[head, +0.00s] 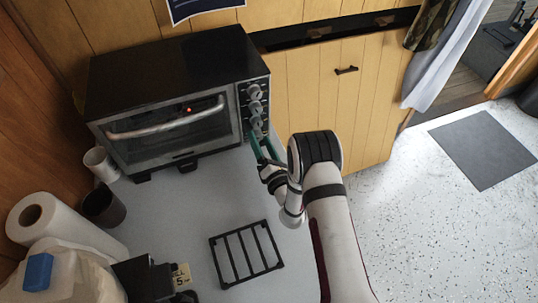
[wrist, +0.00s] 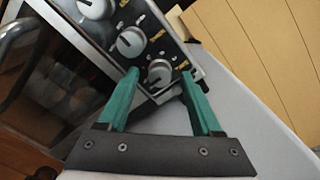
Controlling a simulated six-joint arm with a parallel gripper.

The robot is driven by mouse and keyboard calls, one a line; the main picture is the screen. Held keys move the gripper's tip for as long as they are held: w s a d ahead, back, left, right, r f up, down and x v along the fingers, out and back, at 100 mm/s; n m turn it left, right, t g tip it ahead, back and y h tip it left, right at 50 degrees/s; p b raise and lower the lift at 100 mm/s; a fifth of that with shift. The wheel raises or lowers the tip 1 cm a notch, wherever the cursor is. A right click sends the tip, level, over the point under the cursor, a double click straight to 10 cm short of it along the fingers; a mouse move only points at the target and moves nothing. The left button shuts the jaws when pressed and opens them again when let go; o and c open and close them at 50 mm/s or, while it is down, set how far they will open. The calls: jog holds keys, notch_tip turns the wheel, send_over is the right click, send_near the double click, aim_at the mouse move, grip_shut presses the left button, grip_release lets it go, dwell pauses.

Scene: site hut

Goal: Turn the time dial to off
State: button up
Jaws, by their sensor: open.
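A black toaster oven (head: 165,75) stands on the counter, with a column of grey dials on its right front panel. The lowest dial (wrist: 159,75), likely the time dial, shows between my fingertips in the wrist view. A middle dial (wrist: 131,42) and an upper dial (wrist: 95,8) sit above it. The labels are too small to read, so the dial's setting cannot be told. My gripper (head: 262,146) is open, its two green fingers reaching toward the bottom of the panel, one on each side of the lowest dial. I cannot tell whether they touch it.
A red light (head: 189,110) shows at the oven's window, below which the door handle (head: 165,127) runs. A black rack (head: 246,255) lies on the counter.

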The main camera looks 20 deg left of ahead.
jog(key=v, duration=1.4)
jog(key=shift+s+d, duration=0.25)
jog(key=shift+d, duration=0.05)
